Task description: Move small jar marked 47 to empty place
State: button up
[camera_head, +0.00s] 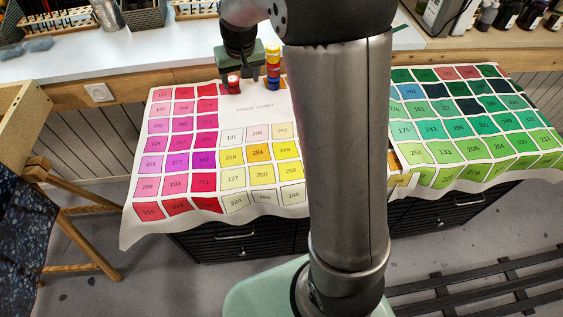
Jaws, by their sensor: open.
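A small red jar (233,85) stands at the back of the colour chart cloth (240,108), with a pale mark on its side too small to read. My gripper (233,74) is open just over this jar; whether its fingers stand around the jar or only above it, I cannot tell. Just right of it stands a column of small yellow, red and blue jars (273,66), apparently stacked. No number 47 is legible on any jar. My arm hides the middle of the cloth and anything behind it.
The cloth has numbered colour squares and a blank white area near the jars. Behind it is a counter (150,58) with a test-tube rack (70,22), baskets (146,14) and dark bottles (507,14).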

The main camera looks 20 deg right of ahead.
jog(key=s+g, duration=0.2)
jog(key=s, duration=2.9)
jog(key=shift+a+f+n+g, duration=0.2)
jog(key=shift+f+n+g, duration=0.2)
jog(key=shift+r, duration=0.15)
jog(key=shift+w+r+p, duration=0.1)
jog(key=shift+r+p, duration=0.25)
jog(key=shift+p, duration=0.1)
